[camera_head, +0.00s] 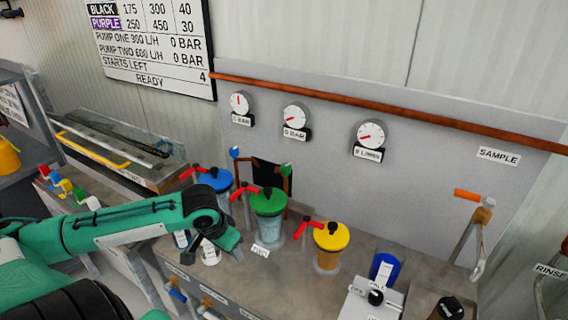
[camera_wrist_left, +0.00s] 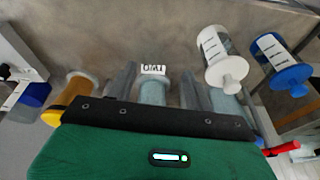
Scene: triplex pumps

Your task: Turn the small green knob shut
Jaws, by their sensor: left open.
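A green-lidded canister (camera_head: 269,202) with a red lever stands mid-bench in the head view. I cannot tell which is the small green knob. My left gripper (camera_head: 217,250) is low in front of the green and blue canisters, pointing down, its fingers apart and empty. In the left wrist view my gripper (camera_wrist_left: 155,88) has the clear body of a canister (camera_wrist_left: 152,92) behind and between its fingers. My right gripper is not in view.
A blue-lidded canister (camera_head: 215,180) and a yellow-lidded canister (camera_head: 330,240) with red levers flank the green one. White (camera_wrist_left: 222,60) and blue (camera_wrist_left: 284,62) bottles stand near my gripper. Gauges (camera_head: 294,117) hang behind. A lever with an orange grip (camera_head: 468,195) is at the right.

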